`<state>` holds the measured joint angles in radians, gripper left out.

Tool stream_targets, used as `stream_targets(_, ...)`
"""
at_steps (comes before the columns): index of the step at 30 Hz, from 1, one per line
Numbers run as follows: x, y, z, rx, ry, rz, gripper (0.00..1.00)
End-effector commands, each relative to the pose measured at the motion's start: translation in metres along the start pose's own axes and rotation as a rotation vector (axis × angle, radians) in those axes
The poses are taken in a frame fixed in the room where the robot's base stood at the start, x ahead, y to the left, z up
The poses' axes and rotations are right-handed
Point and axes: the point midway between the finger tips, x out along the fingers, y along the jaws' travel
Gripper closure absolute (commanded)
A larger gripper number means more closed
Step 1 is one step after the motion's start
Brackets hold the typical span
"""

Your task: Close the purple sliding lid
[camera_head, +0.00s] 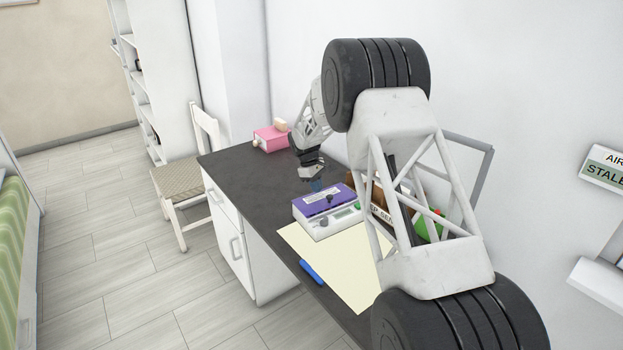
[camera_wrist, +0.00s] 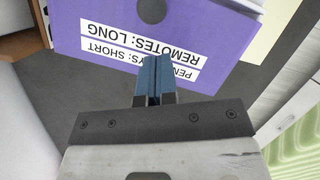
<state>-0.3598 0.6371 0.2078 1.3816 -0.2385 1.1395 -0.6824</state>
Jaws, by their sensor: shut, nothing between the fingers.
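The purple lid (camera_head: 312,203) lies on a white box (camera_head: 325,228) on the dark desk, with a dark knob on top. In the wrist view the purple lid (camera_wrist: 100,12) fills the top, with printed labels reading "REMOTES: LONG" and a partly hidden "SHORT" line. The dark round knob (camera_wrist: 152,10) shows at the top edge there. My gripper (camera_head: 316,184) is shut and empty, at the far edge of the lid. Its blue fingertips (camera_wrist: 152,72) overlap the lid's edge in the wrist view; I cannot tell whether they touch it. How far the lid is slid is unclear.
A cream sheet (camera_head: 325,265) and a blue pen (camera_head: 312,272) lie in front of the box. Brown and green items stand to its right, partly behind my arm. A pink object (camera_head: 268,139) sits at the desk's far end. The desk left of the box is clear.

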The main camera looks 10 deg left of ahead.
Motion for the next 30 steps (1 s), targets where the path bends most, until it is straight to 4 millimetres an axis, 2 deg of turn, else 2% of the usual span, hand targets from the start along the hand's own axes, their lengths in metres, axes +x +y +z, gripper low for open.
stream_targets(7, 0.009, 0.0, 0.019, 0.0, 0.001, 0.001, 1.0)
stream_targets(23, 0.011, 0.0, 0.024, -0.001, 0.001, 0.001, 1.0)
stream_targets(30, 0.017, -0.005, 0.037, -0.001, 0.001, 0.002, 1.0)
